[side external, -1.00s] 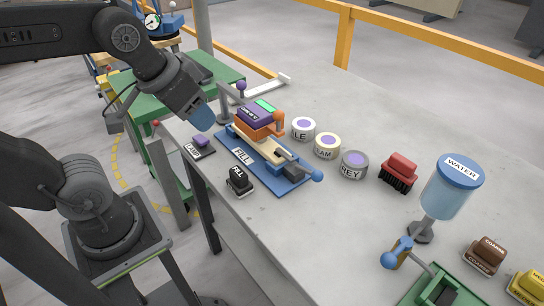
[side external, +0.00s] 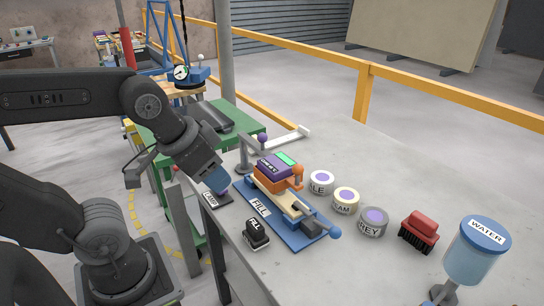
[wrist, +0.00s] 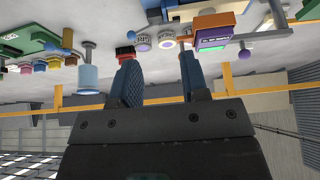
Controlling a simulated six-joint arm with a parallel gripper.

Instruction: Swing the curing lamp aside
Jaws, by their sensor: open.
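A purple and orange unit (side external: 272,166) with a green display sits over the blue FILL fixture (side external: 290,236), beside a grey post (side external: 243,160) with a purple knob (side external: 262,138). I take it for the curing lamp; its lettering is unreadable. It also shows upside down in the wrist view (wrist: 213,35). A dark LAMP plate (side external: 213,203) lies at the slab's left edge, its purple top mostly hidden by my gripper (side external: 222,187).
A black FILL block (side external: 256,235) stands in front of the fixture. Several round tins (side external: 345,200), a red brush (side external: 419,229) and a WATER container (side external: 474,255) stand to the right. The slab (side external: 370,150) is clear behind them.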

